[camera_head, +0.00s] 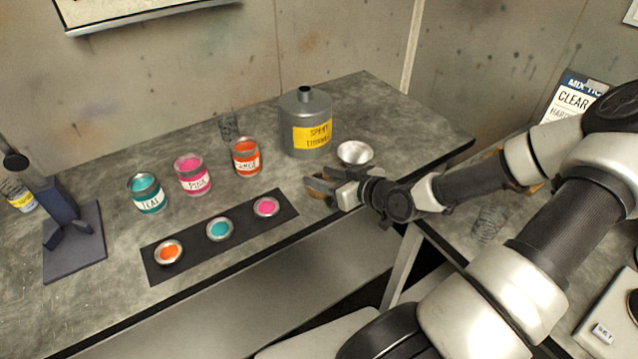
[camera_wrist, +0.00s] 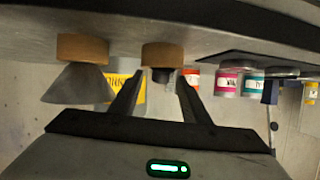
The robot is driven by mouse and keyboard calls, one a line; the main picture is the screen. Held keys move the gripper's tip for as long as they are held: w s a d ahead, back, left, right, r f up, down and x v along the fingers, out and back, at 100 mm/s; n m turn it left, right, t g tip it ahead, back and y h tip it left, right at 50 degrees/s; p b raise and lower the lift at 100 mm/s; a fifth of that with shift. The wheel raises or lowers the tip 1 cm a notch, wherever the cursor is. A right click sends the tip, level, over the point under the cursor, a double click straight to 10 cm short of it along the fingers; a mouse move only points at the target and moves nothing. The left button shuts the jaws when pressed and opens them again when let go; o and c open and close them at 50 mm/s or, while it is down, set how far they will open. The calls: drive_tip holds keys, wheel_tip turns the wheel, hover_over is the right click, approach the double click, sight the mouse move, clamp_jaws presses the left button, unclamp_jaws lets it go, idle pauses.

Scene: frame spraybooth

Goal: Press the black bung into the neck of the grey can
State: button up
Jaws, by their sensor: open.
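The grey can (camera_head: 304,105) stands upright at the back of the bench, with a yellow label. Its short neck (camera_head: 305,93) shows a dark, open mouth. In the wrist view, which is upside down, the can's yellow label (camera_wrist: 116,86) shows behind one finger. The black bung (camera_wrist: 161,75) stands on a brown round stand (camera_wrist: 162,55). My gripper (camera_head: 316,182) is open and low over the bench's front edge, right of the black strip. Its fingers (camera_wrist: 160,79) appear on either side of the bung; I cannot tell how deep it sits between them. The head view hides the bung behind my gripper.
Teal (camera_head: 147,193), pink (camera_head: 192,175) and orange (camera_head: 246,157) paint tins stand left. A black strip (camera_head: 190,234) with three lids lies in front.

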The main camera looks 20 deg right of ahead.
clamp_jaws()
